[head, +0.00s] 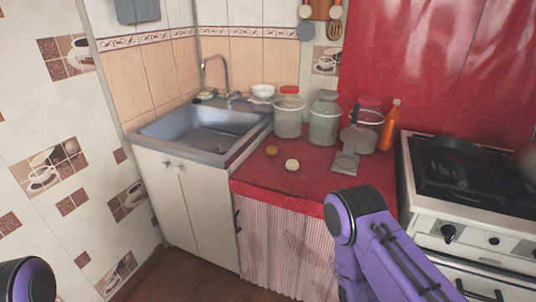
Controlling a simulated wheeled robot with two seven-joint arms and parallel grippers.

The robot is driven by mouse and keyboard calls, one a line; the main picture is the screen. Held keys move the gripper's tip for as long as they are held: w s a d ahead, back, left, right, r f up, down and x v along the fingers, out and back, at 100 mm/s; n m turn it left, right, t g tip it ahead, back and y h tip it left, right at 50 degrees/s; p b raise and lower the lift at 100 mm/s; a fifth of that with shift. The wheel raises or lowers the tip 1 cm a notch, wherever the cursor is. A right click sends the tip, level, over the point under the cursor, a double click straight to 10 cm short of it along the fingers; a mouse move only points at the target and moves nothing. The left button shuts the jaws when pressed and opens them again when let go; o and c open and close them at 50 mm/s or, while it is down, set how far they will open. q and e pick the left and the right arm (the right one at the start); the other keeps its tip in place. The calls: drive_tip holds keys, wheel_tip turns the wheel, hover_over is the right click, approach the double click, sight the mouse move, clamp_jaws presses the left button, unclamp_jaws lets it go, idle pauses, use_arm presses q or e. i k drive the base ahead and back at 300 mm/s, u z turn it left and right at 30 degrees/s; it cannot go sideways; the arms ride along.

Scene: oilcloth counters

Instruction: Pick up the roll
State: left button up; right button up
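Two small round items lie on the red oilcloth counter (330,185) in the head view. One is brown, like a bread roll (271,151), and sits near the sink's right edge. The other is a pale, cream round item (292,165), just in front and to the right of it. They look apart from each other. Which one is the roll is hard to tell at this size. Neither of my grippers shows. Only purple links of my arms are in view, at the bottom left corner and at the lower right, in front of the counter.
A metal sink (205,130) is left of the counter. A stove (460,215) with a dark pan (456,152) is at right. The counter's front is clear.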

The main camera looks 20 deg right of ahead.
sight(293, 165)
drive_tip(key=z, duration=0.35)
drive_tip(key=i, duration=0.9)
drive_tip(key=z, duration=0.65)
